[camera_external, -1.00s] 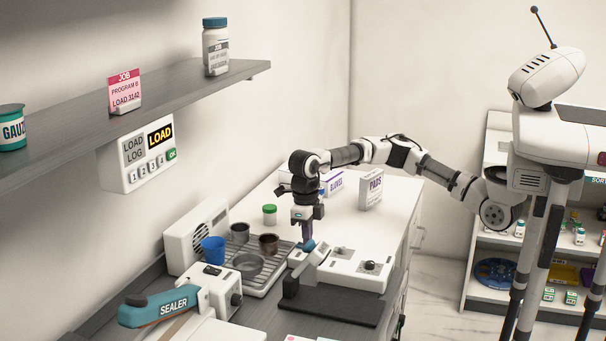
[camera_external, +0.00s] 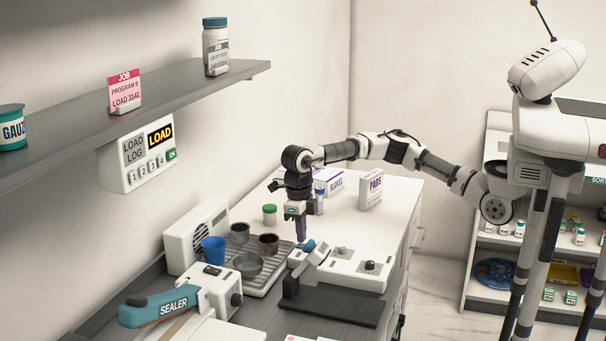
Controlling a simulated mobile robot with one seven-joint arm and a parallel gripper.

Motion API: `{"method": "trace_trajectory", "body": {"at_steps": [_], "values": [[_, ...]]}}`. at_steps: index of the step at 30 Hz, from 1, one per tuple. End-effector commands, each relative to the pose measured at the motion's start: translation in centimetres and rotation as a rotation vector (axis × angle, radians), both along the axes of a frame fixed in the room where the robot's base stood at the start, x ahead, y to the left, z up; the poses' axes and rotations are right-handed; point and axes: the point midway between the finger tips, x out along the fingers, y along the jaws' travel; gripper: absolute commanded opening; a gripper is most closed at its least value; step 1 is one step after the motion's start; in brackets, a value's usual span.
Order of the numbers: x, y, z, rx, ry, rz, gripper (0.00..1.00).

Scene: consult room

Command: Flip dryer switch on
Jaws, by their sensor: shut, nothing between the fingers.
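The dryer (camera_external: 184,243) looks to be the white vented box against the wall, with a wire drying rack (camera_external: 283,262) in front of it. I cannot make out a switch on it from here. My gripper (camera_external: 301,236) is shut and empty, pointing down. In the picture it is to the right of the rack's cups, just above the blue-tipped lever (camera_external: 308,246) of a white counter unit (camera_external: 343,277). I cannot tell whether it touches anything.
A green-lidded jar (camera_external: 270,215) stands behind. The sealer (camera_external: 172,309) is front left. Boxes (camera_external: 371,189) stand at the back. A shelf (camera_external: 150,105) overhangs left.

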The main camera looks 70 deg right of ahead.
Motion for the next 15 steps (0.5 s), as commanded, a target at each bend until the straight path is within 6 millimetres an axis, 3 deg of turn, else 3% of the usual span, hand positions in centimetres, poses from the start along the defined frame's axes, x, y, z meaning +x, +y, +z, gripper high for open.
{"method": "trace_trajectory", "body": {"at_steps": [1,15], "values": [[0.0,0.0,1.5,0.000,-0.002,0.000,0.00],[0.5,0.1,10.7,0.002,-0.004,0.000,0.00]]}}
